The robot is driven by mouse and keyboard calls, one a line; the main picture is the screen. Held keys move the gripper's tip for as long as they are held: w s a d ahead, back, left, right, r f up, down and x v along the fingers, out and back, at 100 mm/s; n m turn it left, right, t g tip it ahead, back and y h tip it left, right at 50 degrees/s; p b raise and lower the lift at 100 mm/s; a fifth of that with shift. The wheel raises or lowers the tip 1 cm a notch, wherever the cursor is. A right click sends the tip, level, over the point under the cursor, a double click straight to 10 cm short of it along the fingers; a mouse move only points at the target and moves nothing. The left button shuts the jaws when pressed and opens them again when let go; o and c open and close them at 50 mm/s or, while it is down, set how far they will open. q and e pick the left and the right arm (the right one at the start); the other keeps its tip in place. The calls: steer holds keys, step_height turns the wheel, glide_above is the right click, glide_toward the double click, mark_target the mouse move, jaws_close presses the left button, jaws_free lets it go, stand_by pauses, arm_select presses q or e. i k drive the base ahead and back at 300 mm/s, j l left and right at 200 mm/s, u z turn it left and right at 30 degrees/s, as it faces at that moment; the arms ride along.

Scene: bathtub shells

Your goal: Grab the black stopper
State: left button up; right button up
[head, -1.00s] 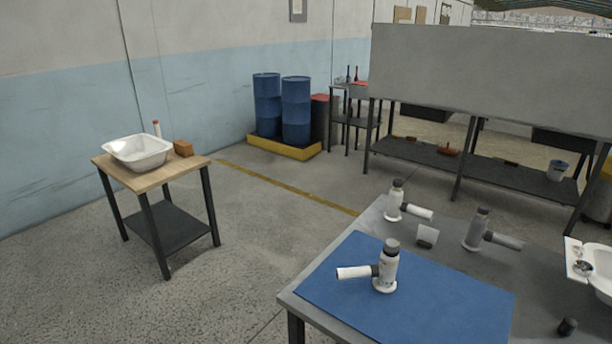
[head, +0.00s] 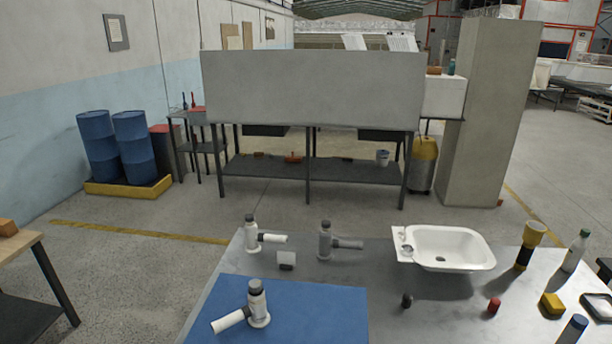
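A small black stopper (head: 407,300) sits on the grey metal table (head: 330,272), in front of the white basin (head: 455,237) and right of the blue mat (head: 320,307). A similar small red piece (head: 494,306) stands to its right. Nothing covers the black stopper. Neither of my grippers shows in the head view.
A white fitting (head: 258,305) stands on the mat; another white fitting (head: 251,235) and a grey one (head: 325,241) stand behind. On the right are a yellow-black cylinder (head: 528,245), a bottle (head: 574,252), a yellow block (head: 551,305) and a blue-capped tube (head: 573,330).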

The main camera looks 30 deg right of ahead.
mark_target(407, 300)
steer(key=z, duration=1.65)
